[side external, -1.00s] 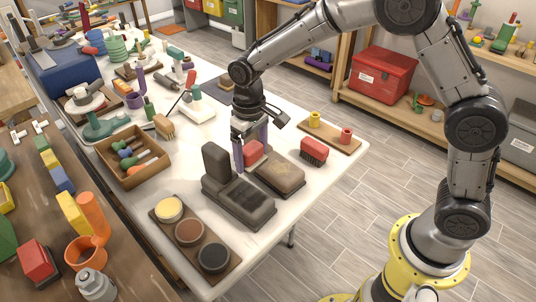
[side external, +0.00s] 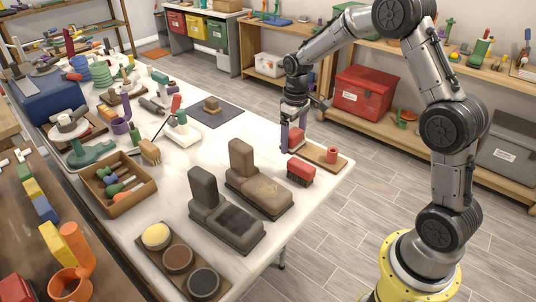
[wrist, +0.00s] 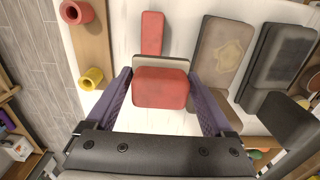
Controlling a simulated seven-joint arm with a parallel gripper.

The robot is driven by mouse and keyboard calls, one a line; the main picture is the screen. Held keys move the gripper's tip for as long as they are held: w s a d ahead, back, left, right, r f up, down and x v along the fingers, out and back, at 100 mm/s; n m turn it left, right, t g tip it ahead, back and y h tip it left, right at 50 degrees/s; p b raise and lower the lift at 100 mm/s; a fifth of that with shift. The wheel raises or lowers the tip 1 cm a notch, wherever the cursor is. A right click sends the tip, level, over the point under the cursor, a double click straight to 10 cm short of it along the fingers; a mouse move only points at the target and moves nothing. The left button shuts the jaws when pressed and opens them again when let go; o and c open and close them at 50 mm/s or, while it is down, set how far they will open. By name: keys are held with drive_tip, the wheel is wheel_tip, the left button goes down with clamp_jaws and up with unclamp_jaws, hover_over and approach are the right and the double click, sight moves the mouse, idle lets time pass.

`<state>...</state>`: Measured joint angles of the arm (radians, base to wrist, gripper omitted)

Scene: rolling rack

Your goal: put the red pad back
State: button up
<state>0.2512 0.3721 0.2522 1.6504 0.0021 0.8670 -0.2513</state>
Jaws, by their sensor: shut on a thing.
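My gripper (side external: 292,138) is shut on the red pad (side external: 296,139) and holds it above the table near its right edge, by the wooden board (side external: 338,166). In the wrist view the red pad (wrist: 160,88) is a rounded red block with a pale plate along its far side, between my purple fingers (wrist: 160,74). The board (wrist: 94,45) lies to the left there, with a yellow ring (wrist: 91,79) and a red ring (wrist: 76,12). In the side view the red ring (side external: 331,155) shows; the yellow one is hidden behind my gripper.
A tray with three round pads (side external: 178,259) is at the front. White table shows bare between the brush and brown block.

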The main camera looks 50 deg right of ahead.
drive_tip(key=w+d+f, duration=0.2)
drive_tip(key=w+f, duration=0.1)
drive_tip(key=w, duration=0.4)
hover_over(268, 158)
drive_tip(key=s, duration=0.1)
wheel_tip(268, 158, down, 5)
drive_tip(key=shift+a+r, duration=0.1)
drive_tip(key=shift+w+f, duration=0.4)
drive_tip(key=shift+f, duration=0.15)
drive_tip(key=shift+w+f, duration=0.15)
drive_tip(key=shift+f, duration=1.5)
drive_tip(key=shift+f, duration=0.2)
drive_tip(key=o, duration=1)
drive_tip(key=shift+o, duration=0.2)
wheel_tip(268, 158, up, 12)
drive_tip(key=shift+r, duration=0.25)
